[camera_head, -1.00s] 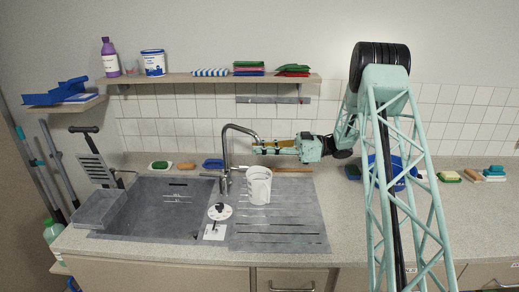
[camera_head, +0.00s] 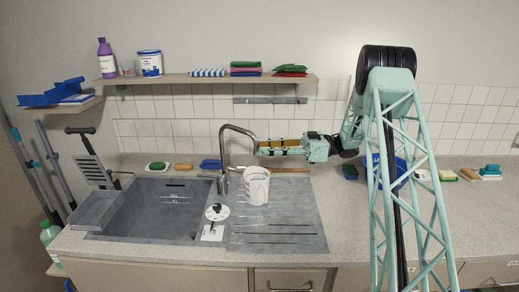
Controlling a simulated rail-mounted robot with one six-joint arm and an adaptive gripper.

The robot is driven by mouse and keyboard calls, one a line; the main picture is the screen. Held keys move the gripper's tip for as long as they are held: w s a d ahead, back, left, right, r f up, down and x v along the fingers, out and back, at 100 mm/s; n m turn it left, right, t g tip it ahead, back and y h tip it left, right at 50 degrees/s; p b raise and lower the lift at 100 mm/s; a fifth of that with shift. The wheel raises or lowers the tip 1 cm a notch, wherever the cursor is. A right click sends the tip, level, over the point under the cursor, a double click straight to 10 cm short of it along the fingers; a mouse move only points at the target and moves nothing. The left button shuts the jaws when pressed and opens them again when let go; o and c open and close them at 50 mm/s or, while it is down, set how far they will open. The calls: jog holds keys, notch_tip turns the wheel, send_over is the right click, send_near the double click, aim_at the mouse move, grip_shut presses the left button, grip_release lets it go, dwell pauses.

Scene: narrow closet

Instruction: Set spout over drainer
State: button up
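The tap's grey spout (camera_head: 238,127) rises behind the sink and arches to the right. Its down-turned end is above the ridged drainer (camera_head: 302,218), near the white jug. My gripper (camera_head: 261,147) reaches in from the right, level, with its fingertips right at the spout's end. I cannot tell whether they touch it or are shut on it. The drainer lies right of the sink basin (camera_head: 158,212).
A white jug (camera_head: 256,186) stands on the drainer below my gripper. A white disc-topped item (camera_head: 217,212) stands between basin and drainer. A shelf (camera_head: 205,79) with cloths and containers is above. A blue tub (camera_head: 398,168) is behind my arm.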

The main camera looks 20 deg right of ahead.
jog(key=v, duration=0.8)
jog(key=shift+r, duration=0.1)
jog(key=shift+w, duration=0.1)
dwell(0.4)
